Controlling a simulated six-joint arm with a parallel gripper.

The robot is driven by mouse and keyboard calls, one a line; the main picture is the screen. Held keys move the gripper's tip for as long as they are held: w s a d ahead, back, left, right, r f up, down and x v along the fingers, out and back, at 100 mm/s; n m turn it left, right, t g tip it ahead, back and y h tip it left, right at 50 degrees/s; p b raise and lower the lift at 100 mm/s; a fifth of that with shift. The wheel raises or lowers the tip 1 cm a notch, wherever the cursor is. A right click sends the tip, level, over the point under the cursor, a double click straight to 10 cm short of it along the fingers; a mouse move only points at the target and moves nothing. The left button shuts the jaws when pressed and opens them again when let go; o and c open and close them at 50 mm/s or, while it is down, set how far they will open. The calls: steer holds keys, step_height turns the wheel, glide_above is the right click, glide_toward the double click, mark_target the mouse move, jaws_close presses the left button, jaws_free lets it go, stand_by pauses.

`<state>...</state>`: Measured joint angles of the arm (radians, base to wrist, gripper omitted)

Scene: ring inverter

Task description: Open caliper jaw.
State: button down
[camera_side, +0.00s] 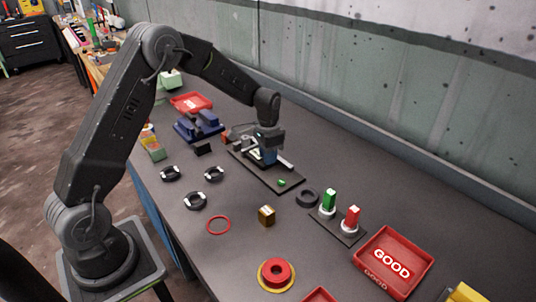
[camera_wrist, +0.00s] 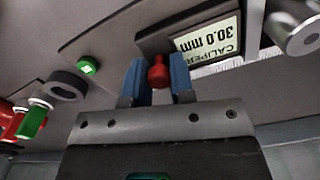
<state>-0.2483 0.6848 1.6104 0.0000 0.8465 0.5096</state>
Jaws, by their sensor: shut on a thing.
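The caliper stands on a dark base plate (camera_side: 285,176) in the side view, partly hidden by my gripper. My gripper (camera_wrist: 157,80) points down at the caliper and is shut on a red knob (camera_wrist: 157,72), with a blue finger on either side of it. In the side view my gripper (camera_side: 265,157) covers the knob. The jaw opening is not clear to see.
A green button (camera_side: 282,182) lies near the plate's front end. A black ring (camera_side: 307,198) and a stand with green and red pegs (camera_side: 337,227) are to the right. Several black rings lie left. A red GOOD tray (camera_side: 392,262) is at front right.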

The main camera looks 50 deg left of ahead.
steer(key=shift+d, duration=1.75)
steer(key=c, duration=1)
jaws_free()
step_height(320, 180, up, 14)
steer(key=shift+f, duration=0.1)
